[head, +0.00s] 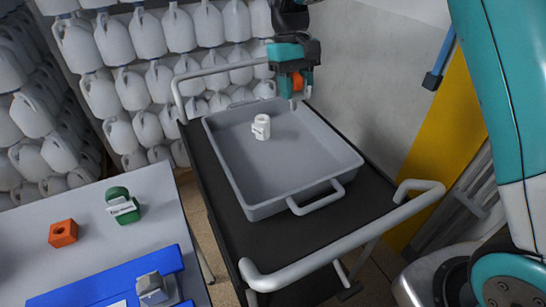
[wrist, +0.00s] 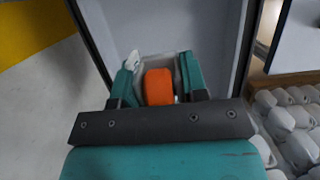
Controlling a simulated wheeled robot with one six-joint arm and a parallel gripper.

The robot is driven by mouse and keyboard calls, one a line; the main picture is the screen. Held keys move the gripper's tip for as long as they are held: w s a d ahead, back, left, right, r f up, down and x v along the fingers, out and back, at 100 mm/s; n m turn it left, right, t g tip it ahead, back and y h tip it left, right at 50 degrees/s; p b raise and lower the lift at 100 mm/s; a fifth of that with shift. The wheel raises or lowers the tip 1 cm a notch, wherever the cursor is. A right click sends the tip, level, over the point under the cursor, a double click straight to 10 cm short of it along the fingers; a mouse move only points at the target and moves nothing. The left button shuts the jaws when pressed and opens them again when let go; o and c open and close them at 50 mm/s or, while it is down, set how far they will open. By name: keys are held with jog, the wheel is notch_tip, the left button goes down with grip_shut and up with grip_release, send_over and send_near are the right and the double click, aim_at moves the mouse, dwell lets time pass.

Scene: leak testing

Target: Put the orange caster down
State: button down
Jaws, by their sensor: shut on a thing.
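My gripper (head: 296,94) is in the upper middle of the head view, above the far right part of the grey tray (head: 303,205). It is shut on the orange caster (head: 298,80). In the wrist view the orange caster (wrist: 158,87) shows between the two teal fingers, with the tray beyond it. The caster appears to be held above the tray, though its exact height is hard to tell. The fingers hide part of the caster.
A white part (head: 261,127) stands in the tray, left of my gripper. The tray rests on a black cart (head: 238,232) with grey handles. A table (head: 85,225) at left bears an orange block (head: 63,233), a green part (head: 124,207) and a blue fixture (head: 100,288). White jugs (head: 145,35) line the back.

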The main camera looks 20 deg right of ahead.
jog(key=shift+w+f+b, duration=0.25)
jog(key=shift+f+b, duration=0.25)
jog(key=shift+f, duration=0.45)
notch_tip(320, 180, down, 20)
jog(key=p, duration=0.4)
jog(key=shift+r, duration=0.1)
jog(key=c, duration=0.7)
grip_release()
jog(key=shift+o, duration=0.2)
